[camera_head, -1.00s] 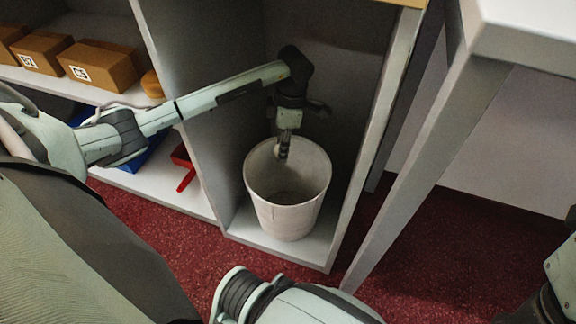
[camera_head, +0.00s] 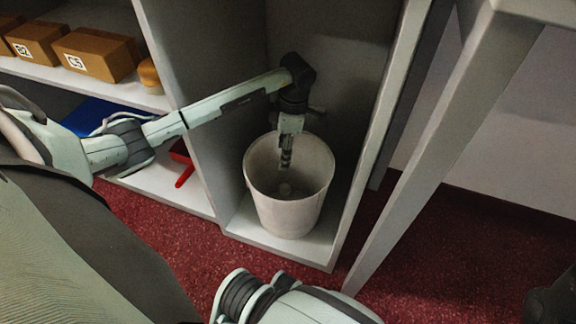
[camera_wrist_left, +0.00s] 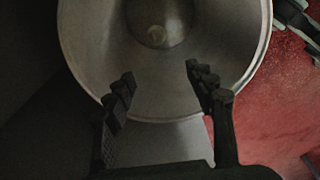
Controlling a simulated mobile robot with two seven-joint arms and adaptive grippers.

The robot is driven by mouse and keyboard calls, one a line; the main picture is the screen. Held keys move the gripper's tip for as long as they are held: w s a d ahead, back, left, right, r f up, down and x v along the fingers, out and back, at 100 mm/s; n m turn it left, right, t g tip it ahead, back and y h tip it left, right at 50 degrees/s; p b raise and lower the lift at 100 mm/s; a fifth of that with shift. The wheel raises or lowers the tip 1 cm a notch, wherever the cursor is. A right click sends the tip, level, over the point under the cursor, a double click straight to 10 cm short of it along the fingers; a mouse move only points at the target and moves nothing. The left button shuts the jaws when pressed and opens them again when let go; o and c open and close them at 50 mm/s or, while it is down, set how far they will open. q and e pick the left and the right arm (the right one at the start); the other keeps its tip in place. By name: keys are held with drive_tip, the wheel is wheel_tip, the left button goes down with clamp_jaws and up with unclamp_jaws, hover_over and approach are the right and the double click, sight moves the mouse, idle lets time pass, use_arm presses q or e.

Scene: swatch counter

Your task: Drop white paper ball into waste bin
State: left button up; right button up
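The white waste bin (camera_head: 290,215) stands upright on the floor of a grey cubby. The small whitish paper ball (camera_head: 284,189) lies at the bottom inside the bin. In the left wrist view the ball (camera_wrist_left: 157,37) shows pale through the mouth of the bin (camera_wrist_left: 85,70). My left gripper (camera_head: 286,164) points down at the bin's mouth, above the ball and apart from it. In the left wrist view its two dark fingers (camera_wrist_left: 160,70) are spread with nothing between them.
Cubby side walls stand close on both sides of the bin. Shelves at left hold brown boxes (camera_head: 96,55), a blue item (camera_head: 98,116) and a red item (camera_head: 183,163). A table leg (camera_head: 425,165) slants at right. Red floor (camera_head: 430,260) lies in front.

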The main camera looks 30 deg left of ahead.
use_arm(q)
wheel_tip(320, 180, up, 12)
drive_tip(key=d, duration=0.1)
drive_tip(key=shift+w, duration=0.45)
drive_tip(key=shift+d, duration=0.1)
idle(0.4)
